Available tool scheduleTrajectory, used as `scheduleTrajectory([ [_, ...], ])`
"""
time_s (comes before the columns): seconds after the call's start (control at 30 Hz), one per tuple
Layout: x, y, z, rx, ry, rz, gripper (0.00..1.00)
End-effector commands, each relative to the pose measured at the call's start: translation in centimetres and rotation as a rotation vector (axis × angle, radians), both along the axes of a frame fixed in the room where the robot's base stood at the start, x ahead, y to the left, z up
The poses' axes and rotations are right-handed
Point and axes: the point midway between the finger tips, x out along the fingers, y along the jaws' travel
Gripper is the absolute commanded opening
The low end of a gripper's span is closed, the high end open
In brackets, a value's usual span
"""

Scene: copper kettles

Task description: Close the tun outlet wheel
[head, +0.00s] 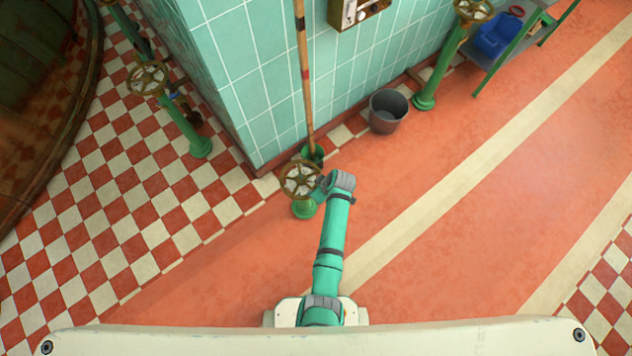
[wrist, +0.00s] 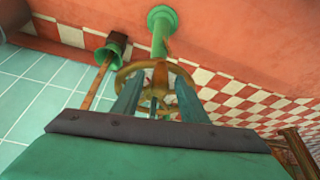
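A brass handwheel (head: 300,178) with pale spokes tops a short green pedestal near the teal wall corner. In the wrist view the same handwheel (wrist: 181,70) shows beyond and between my fingers, with its green pedestal (wrist: 162,30) behind. My gripper (wrist: 160,78) is open, its two fingers spread apart at the wheel's rim. I cannot tell whether they touch it. In the head view my arm reaches the wheel's right side and hides the fingers. Two similar wheels stand on green pedestals, one at upper left (head: 147,78) and one at upper right (head: 473,10). No label shows which is the tun outlet.
A wooden pole (head: 304,80) leans on the wall, its green foot just behind the wheel. A grey bucket (head: 388,112) stands by the wall. A large round wooden vessel (head: 85,110) fills the left edge. A bench with a blue container (head: 497,35) is upper right. Red floor right is clear.

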Motion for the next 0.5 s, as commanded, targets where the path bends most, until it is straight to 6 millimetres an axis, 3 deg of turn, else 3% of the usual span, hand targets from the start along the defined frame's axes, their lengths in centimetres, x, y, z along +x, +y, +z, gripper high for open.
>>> scheduleTrajectory([
  [0.47,0.31,0.32,-1.08,-0.001,-0.001,0.000,0.39],
  [0.5,0.31,0.32,-1.08,-0.001,-0.001,0.000,0.30],
])
